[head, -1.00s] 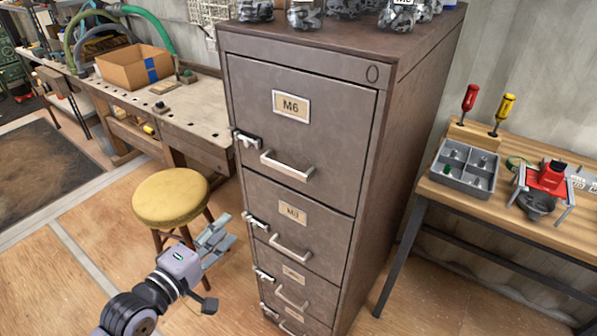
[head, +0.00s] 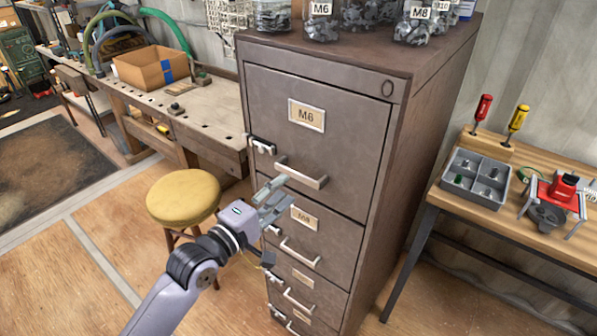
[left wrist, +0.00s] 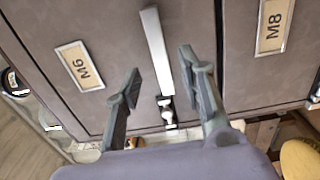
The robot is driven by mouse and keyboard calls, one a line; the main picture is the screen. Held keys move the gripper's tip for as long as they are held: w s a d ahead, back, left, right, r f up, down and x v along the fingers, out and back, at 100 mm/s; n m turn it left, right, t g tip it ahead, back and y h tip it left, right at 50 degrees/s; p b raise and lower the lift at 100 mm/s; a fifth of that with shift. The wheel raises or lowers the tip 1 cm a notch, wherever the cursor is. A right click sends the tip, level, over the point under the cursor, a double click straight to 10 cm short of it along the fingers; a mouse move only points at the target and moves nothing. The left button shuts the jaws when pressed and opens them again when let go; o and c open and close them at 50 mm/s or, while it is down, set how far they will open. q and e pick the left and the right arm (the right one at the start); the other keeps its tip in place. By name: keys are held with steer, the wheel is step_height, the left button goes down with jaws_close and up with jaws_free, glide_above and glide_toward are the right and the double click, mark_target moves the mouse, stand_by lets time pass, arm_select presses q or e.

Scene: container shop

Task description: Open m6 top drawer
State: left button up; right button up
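The M6 top drawer (head: 318,140) is shut, flush in the brown metal cabinet. Its label (head: 306,115) reads M6. Its pale bar handle (head: 301,175) sits low on the drawer front, with a latch (head: 262,146) at the left edge. My left gripper (head: 274,190) is open and empty, just below and left of the M6 handle in the head view. In the left wrist view, the handle (left wrist: 156,50) lies ahead between the spread fingers (left wrist: 160,80), and the gripper does not visibly touch it. My right gripper is not in view.
The M8 drawer (head: 305,238) and lower drawers are shut below. Jars (head: 322,22) stand on the cabinet top. A yellow stool (head: 183,197) and workbench (head: 217,123) stand left. A wooden table (head: 500,190) with a grey tray (head: 475,178) stands right.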

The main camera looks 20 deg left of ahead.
mark_target(297, 177)
arm_select(q)
steer(key=p+x, duration=0.1)
steer(key=x, duration=0.6)
steer(key=shift+f, duration=0.1)
steer(key=shift+c, duration=0.3)
jaws_close()
stand_by(0.4)
